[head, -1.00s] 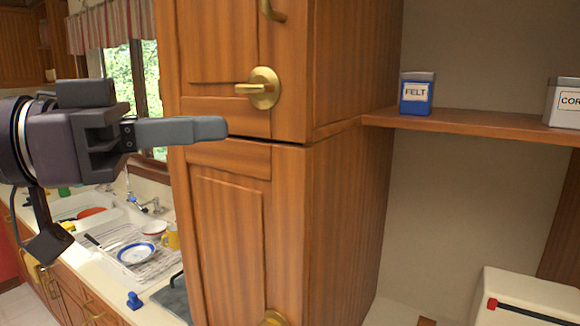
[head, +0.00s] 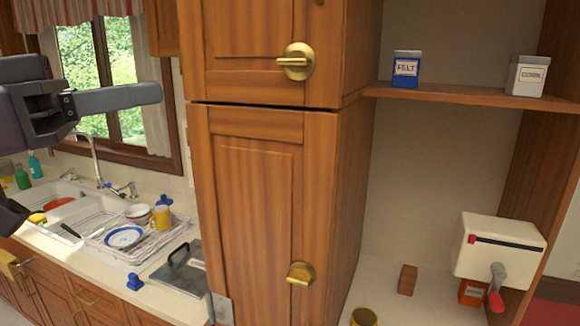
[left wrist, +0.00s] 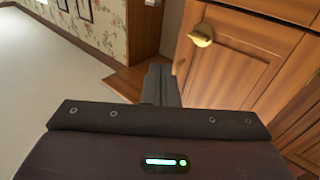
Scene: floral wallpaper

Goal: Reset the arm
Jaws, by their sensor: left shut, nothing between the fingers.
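My left gripper (head: 118,98) comes in from the left in the head view, in front of the window and left of the tall wooden cabinet (head: 262,150). Its fingers are together and hold nothing. In the left wrist view the shut fingers (left wrist: 160,84) point away over a wooden surface, with a cabinet door and its brass knob (left wrist: 201,36) to their right. Only part of my left arm shows at the left edge of the head view. My right gripper is not in view.
A shelf (head: 450,95) holds a blue FELT tin (head: 406,70) and a white CORK tin (head: 527,76). A white box with a crank (head: 500,247) stands below. A dish rack (head: 105,238) and a sink lie left. The wrist view shows open floor (left wrist: 50,75).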

